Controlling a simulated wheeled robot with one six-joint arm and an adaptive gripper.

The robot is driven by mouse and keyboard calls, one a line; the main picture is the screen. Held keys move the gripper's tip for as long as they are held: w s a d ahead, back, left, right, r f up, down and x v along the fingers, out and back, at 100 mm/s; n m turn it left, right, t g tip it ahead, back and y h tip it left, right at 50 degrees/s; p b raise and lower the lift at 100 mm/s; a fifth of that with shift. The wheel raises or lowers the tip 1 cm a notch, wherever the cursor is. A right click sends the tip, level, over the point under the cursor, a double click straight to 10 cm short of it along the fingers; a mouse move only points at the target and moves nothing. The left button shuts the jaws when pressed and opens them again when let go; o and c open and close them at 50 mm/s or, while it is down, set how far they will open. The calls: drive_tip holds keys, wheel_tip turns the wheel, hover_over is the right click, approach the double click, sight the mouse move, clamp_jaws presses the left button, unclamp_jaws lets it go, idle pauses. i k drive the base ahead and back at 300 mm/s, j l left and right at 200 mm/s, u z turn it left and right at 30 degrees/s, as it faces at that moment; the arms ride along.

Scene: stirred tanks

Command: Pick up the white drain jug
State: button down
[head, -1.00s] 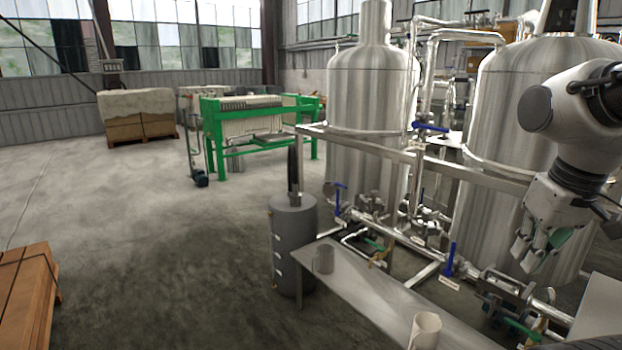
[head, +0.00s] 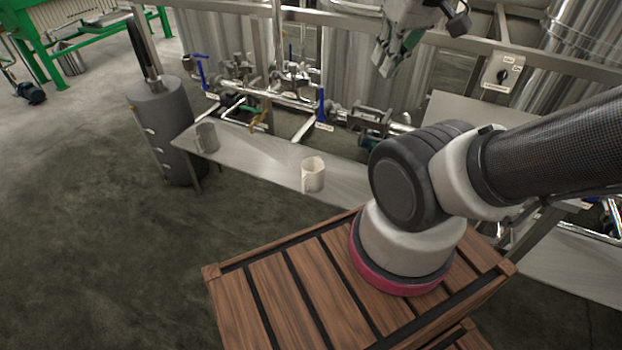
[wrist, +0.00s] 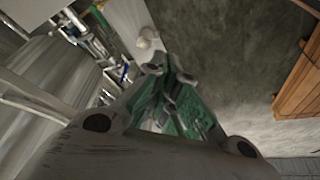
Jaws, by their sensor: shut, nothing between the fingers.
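The white drain jug (head: 313,174) stands upright on a steel bench (head: 258,163) in the head view, near the bench's front edge. It also shows small in the wrist view (wrist: 147,38), beyond my fingertips. My gripper (head: 384,66) is at the top of the head view, in the air above and to the right of the jug, well apart from it. In the wrist view its fingers (wrist: 160,72) are together and hold nothing.
A grey metal jug (head: 207,137) stands at the bench's left end, beside a grey cylinder (head: 160,125). Pipes and valves with blue handles (head: 321,104) run behind the bench. A slatted wooden crate (head: 270,290) lies in front.

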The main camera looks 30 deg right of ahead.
sight(312, 168)
drive_tip(key=i+j+z, duration=0.6)
drive_tip(key=j+z, duration=0.15)
drive_tip(key=i+j+z, duration=0.2)
drive_tip(key=j+z, duration=0.2)
